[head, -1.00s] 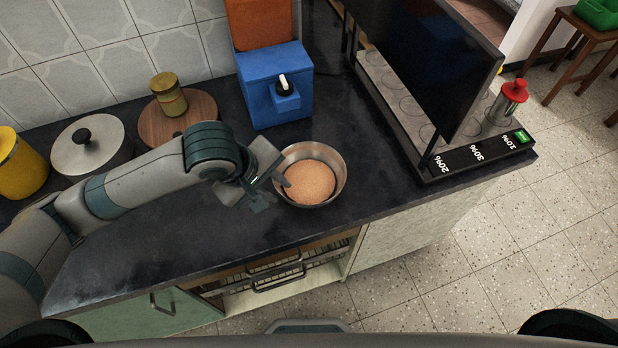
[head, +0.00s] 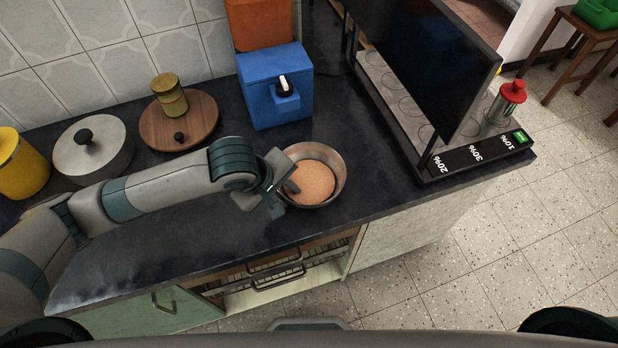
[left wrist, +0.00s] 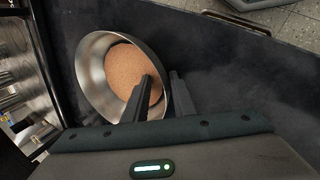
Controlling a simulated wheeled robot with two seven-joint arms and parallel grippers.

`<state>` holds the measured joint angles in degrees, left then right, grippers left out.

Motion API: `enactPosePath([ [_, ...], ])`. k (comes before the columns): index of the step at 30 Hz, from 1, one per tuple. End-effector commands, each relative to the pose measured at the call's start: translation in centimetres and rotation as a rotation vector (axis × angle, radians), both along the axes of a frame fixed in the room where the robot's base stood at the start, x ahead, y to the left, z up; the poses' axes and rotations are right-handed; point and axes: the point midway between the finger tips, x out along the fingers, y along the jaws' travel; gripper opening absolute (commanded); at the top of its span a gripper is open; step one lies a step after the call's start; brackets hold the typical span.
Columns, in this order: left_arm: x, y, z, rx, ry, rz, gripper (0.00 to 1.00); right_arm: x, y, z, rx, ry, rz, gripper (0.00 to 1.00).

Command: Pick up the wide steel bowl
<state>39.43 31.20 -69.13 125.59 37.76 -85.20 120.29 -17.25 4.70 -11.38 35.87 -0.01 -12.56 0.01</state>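The wide steel bowl (head: 335,166) stands upright on the dark counter, with a flat tan-orange surface inside it. It also shows in the left wrist view (left wrist: 93,73). My left gripper (head: 284,189) is at the bowl's left rim. In the left wrist view my left gripper (left wrist: 158,90) has one finger inside the bowl and the other outside, with the wall between them. A gap shows between the fingers, and I cannot see them pressing on the wall. My right gripper is out of view.
A blue and orange dispenser (head: 275,85) stands behind the bowl. A wooden board (head: 196,115) with a yellowish jar and a lidded steel pot (head: 93,150) are at the left. A dark screen and rack (head: 430,160) stand at the right. The counter's front edge is close.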

Motion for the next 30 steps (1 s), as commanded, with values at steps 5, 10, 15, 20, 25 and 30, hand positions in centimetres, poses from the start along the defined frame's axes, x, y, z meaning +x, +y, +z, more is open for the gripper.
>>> enactPosePath([
  [5, -0.01, 0.01, 0.02, 0.000, 0.000, 0.000, 0.24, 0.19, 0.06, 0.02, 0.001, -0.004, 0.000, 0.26],
  [10, -0.01, 0.01, 0.03, 0.000, 0.000, 0.000, 0.00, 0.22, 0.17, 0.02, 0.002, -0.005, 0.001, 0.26],
  [15, 0.00, 0.02, 0.03, 0.000, 0.000, 0.000, 0.00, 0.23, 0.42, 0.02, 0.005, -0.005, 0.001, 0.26],
  [20, 0.00, 0.02, 0.03, 0.000, 0.000, 0.000, 0.00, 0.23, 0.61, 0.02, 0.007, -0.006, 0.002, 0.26],
  [25, 0.00, 0.02, 0.03, 0.000, 0.000, 0.000, 0.00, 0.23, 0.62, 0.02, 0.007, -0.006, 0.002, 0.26],
  [30, 0.00, 0.02, 0.03, 0.000, 0.000, 0.000, 0.00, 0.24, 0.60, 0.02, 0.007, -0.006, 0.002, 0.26],
])
